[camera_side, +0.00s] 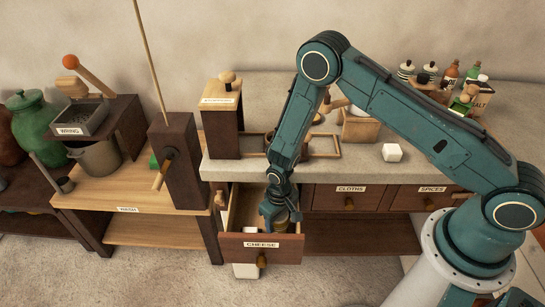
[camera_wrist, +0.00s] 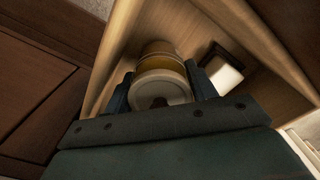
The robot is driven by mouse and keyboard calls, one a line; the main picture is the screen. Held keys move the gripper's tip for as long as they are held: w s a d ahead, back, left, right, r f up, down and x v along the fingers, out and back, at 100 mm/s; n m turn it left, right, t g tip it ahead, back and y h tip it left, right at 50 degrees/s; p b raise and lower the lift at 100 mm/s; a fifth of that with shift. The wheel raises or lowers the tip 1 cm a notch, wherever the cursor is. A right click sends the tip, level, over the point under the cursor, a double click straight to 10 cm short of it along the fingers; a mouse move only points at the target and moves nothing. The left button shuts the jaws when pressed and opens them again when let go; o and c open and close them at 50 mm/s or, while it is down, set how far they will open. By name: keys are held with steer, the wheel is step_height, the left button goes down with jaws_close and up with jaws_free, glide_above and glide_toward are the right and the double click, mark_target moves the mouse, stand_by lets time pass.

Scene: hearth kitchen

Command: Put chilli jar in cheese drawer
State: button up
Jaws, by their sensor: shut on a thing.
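The cheese drawer (camera_side: 233,250) is pulled open below the stone counter, with its label on the front. Its pale wooden inside wall (camera_wrist: 110,62) shows in the wrist view. My gripper (camera_side: 280,220) points down into the open drawer. In the wrist view my gripper (camera_wrist: 160,92) is shut on a round jar (camera_wrist: 160,67) with a pale lid and a yellowish band, which I take to be the chilli jar. The jar is inside the drawer's walls; whether its base touches the drawer floor I cannot tell.
A small dark-framed pale object (camera_wrist: 226,76) lies in the drawer right of the jar. The cloths drawer (camera_side: 350,198) and spices drawer (camera_side: 430,199) are shut. A dark post with a crank (camera_side: 180,160) stands left.

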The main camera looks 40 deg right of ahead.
steer(key=o, duration=1)
steer(key=shift+r, duration=6.15)
